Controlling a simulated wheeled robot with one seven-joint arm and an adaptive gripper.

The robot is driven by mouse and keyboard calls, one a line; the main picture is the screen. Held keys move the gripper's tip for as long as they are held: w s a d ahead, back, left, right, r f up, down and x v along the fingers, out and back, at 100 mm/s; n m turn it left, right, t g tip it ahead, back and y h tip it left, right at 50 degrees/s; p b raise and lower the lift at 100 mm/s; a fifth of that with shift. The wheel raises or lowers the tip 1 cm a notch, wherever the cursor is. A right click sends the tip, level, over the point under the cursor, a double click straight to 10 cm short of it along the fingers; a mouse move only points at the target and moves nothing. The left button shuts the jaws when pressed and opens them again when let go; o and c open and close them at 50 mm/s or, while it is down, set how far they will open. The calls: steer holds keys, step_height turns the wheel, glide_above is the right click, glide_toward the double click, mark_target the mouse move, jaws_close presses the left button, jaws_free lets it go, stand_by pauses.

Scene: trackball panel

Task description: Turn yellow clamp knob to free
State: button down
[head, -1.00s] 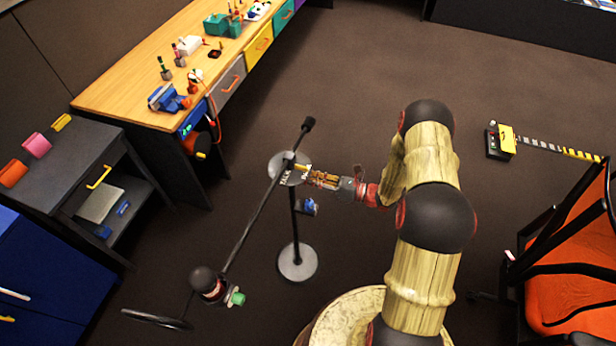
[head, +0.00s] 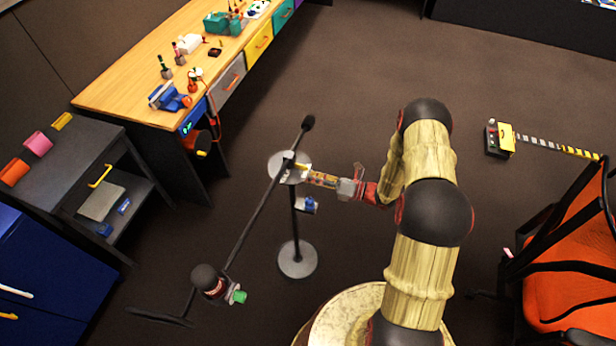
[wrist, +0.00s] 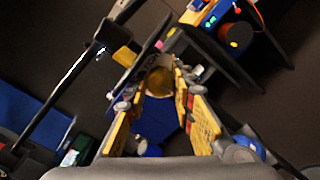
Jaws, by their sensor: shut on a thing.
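The yellow clamp knob (wrist: 160,82) shows as a round, dull yellow shape between my fingertips in the wrist view. In the head view it is mostly hidden by my fingers. It sits at a pale round plate (head: 279,164) on top of a dark stand. My gripper (head: 308,174) reaches the plate from the right, its yellow fingers level and shut on the knob. The fingers also show on both sides of the knob in the wrist view (wrist: 162,92). I cannot read the knob's angle or the plate's markings.
A long dark rod (head: 255,222) slants past the plate, with a dark ball and green piece at its lower end. The stand's round base (head: 298,259) rests on open floor. A wooden workbench (head: 130,85) is at upper left; an orange chair (head: 570,260) is at right.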

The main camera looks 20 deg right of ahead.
steer(key=c, duration=1.8)
jaws_free()
steer(key=shift+o, duration=0.2)
steer(key=shift+d, duration=0.15)
steer(key=v, duration=1.1)
steer(key=shift+s+d, duration=0.25)
steer(key=shift+d, duration=0.05)
steer(key=shift+o, duration=0.5)
